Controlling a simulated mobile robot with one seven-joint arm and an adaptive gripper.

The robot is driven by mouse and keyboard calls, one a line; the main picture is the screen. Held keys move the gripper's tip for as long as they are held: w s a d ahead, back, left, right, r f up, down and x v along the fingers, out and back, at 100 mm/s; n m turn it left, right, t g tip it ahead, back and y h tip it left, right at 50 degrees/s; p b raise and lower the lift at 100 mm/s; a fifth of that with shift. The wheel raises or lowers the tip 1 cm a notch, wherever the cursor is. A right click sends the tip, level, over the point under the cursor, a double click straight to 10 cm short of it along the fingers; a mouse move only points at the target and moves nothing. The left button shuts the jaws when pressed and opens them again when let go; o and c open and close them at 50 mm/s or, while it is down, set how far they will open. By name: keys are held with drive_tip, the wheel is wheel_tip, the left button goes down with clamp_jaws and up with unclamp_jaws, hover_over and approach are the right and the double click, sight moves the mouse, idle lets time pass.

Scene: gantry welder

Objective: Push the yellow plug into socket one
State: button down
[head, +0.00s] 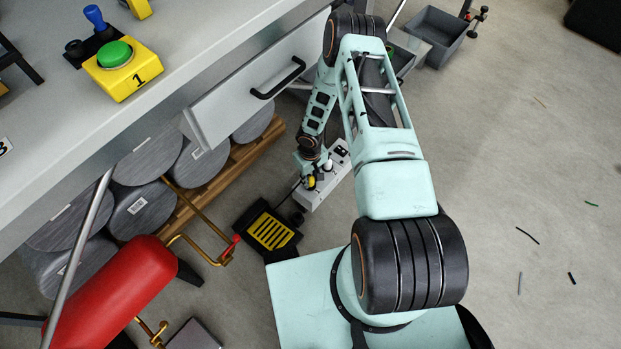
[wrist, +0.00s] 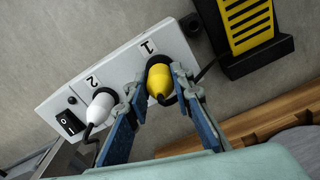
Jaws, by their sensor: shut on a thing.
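The yellow plug (wrist: 159,80) is between the blue-padded fingers of my gripper (wrist: 158,98) in the wrist view. It lies over the socket marked 1 on the white power strip (wrist: 141,52). The fingers hide part of its sides, and I cannot tell how deep it sits in the socket. In the head view my gripper (head: 312,172) is low by the strip, with the yellow plug (head: 311,182) small beneath it. A white plug (wrist: 100,107) sits at the socket marked 2.
A black switch (wrist: 70,123) is at the strip's end. A black and yellow pedal (head: 270,232) lies close by. An open grey drawer (head: 250,85) is above, and a wooden pallet (head: 237,165) with grey spools is to the left. Floor on the right is mostly free.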

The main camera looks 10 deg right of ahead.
drive_tip(key=shift+f+b, duration=0.65)
drive_tip(key=shift+f, duration=0.05)
drive_tip(key=c, duration=1.6)
unclamp_jaws()
wheel_tip(320, 180, up, 12)
drive_tip(key=shift+r, duration=0.1)
